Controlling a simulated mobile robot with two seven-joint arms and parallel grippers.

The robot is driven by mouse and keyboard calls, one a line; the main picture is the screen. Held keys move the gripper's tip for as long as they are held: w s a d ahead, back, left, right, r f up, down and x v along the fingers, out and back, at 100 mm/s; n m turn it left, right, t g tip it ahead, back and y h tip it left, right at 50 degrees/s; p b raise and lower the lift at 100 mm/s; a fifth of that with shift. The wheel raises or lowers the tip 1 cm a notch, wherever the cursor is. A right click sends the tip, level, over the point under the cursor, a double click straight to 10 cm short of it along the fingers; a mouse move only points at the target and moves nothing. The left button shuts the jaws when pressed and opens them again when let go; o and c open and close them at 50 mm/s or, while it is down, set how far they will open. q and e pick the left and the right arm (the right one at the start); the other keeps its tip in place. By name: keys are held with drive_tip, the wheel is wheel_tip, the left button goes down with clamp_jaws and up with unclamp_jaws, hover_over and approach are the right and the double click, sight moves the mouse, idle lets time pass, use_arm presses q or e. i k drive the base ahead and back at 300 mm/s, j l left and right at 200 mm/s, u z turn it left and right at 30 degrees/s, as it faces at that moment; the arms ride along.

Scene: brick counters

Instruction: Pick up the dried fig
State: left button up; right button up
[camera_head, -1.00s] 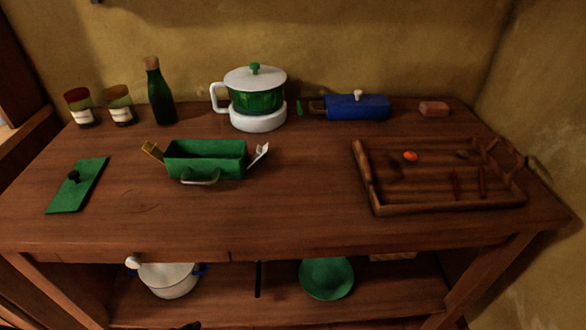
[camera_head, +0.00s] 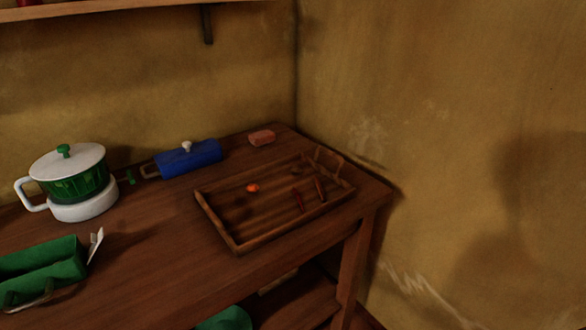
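A brown wooden tray (camera_head: 222,236) with raised sides and a handle at its far right end lies on the wooden counter. In it are a small orange-red round item (camera_head: 253,188) and two thin dark red items, one at the front (camera_head: 299,201) and one at the right (camera_head: 320,190). A small dark brown lump (camera_head: 296,168) shows faintly near the tray's far side. It may be the dried fig, but it is too dark and small to tell. Neither of my grippers is in view.
A blue box with a white knob (camera_head: 190,159) and a pinkish block (camera_head: 261,138) stand behind the tray. A green pot with a white lid (camera_head: 75,177) and a green bin (camera_head: 45,269) are at the left. The wall is close on the right. Bare counter (camera_head: 160,240) lies left of the tray.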

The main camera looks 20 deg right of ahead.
sight(295, 170)
drive_tip(key=z, duration=1.35)
drive_tip(key=i+j+z, duration=0.1)
drive_tip(key=z, duration=0.25)
drive_tip(key=i+j+z, duration=0.3)
drive_tip(key=l+z, duration=0.4)
drive_tip(key=j+u, duration=0.2)
drive_tip(key=i+j+u, duration=0.2)
drive_tip(key=i+j, duration=0.1)
drive_tip(key=j, duration=0.15)
